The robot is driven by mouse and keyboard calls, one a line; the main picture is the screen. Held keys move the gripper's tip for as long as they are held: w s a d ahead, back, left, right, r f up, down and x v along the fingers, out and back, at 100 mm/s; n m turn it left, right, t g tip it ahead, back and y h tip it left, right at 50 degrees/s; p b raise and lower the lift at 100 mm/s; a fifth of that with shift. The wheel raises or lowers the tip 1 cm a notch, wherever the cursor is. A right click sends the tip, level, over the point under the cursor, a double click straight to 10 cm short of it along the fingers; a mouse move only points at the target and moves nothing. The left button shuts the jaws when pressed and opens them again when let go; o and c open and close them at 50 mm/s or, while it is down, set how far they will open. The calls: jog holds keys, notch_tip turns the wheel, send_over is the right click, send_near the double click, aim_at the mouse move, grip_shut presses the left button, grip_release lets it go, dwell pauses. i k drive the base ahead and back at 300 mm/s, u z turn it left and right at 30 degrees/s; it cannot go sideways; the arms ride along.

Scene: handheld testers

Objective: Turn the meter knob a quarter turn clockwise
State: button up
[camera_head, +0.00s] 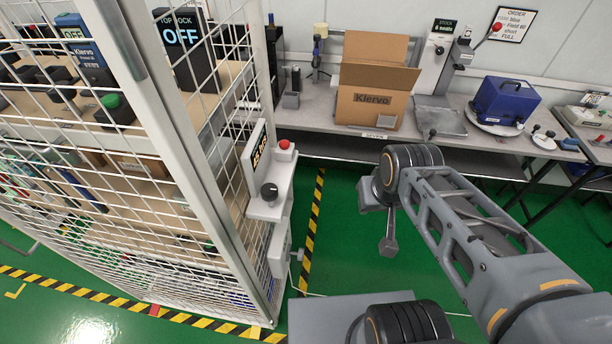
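A round black knob (269,191) stands on a white ledge (262,210) fixed beside the mesh cage's corner post. Which way its marker points is too small to tell. A tilted display panel (257,150) with lit digits stands behind it; the digits are not readable. A red button (284,144) on a white box sits behind and to the right of the knob. My gripper (389,244) appears to be the small grey end hanging below my wrist, well right of the knob and apart from it. Its fingers are not clear, and I see nothing held.
The mesh cage (130,200) fills the left, with signs reading OFF inside. A long bench (330,118) behind carries a cardboard box (372,105) and a blue case (506,100). Open green floor (335,215) lies between the ledge and my arm.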

aim_at(269, 191)
jog(key=z, duration=1.25)
jog(key=k, duration=0.9)
jog(key=u, duration=1.85)
